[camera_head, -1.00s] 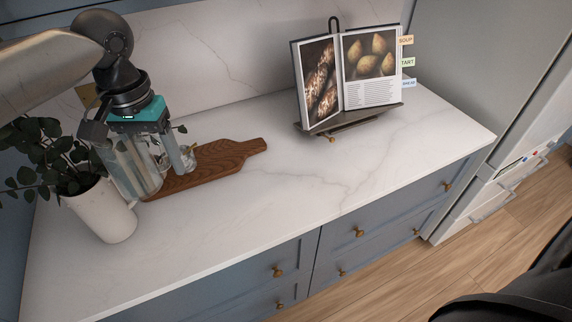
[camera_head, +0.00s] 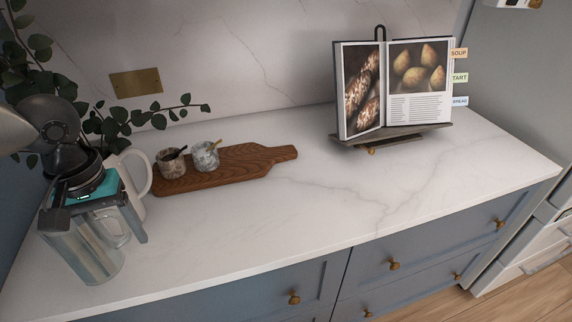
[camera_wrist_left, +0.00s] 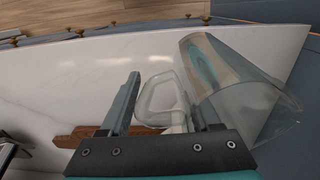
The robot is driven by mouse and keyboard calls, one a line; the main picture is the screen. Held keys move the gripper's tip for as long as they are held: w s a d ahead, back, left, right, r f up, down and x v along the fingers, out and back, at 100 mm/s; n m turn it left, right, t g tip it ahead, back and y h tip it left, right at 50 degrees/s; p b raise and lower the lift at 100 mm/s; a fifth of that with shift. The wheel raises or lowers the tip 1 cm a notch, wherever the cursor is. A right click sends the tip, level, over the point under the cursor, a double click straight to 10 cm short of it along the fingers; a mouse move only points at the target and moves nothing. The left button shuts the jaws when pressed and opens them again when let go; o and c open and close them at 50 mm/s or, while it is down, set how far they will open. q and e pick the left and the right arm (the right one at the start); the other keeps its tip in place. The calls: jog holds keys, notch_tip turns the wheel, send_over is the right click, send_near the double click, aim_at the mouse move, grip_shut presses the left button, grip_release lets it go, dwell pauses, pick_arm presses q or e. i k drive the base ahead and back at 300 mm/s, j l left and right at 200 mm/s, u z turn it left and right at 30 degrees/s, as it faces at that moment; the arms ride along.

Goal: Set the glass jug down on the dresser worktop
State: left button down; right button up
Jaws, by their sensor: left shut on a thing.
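The clear glass jug (camera_head: 82,256) is upright in my left gripper (camera_head: 100,238), at the left of the head view. In the left wrist view the jug (camera_wrist_left: 243,98) lies to the right, and its handle (camera_wrist_left: 160,98) shows between the two fingers of my left gripper (camera_wrist_left: 166,92). The gripper is shut on the jug. The jug appears over the left front part of the white marble dresser worktop (camera_head: 250,225). I cannot tell whether its base touches the worktop. My right gripper is not in view.
A white handled pitcher (camera_head: 134,178) with leafy stems stands close behind the jug. A wooden board (camera_head: 235,168) carries two small pots (camera_head: 172,165) (camera_head: 206,157). An open cookbook (camera_head: 415,85) sits on a stand (camera_head: 395,135). The worktop's middle front is clear.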

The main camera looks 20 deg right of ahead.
aim_at(397, 187)
jog(key=i+l+u, duration=0.1)
jog(key=l+u, duration=0.15)
jog(key=l, duration=1.15)
jog(key=l+u, duration=0.25)
jog(key=l, duration=1.1)
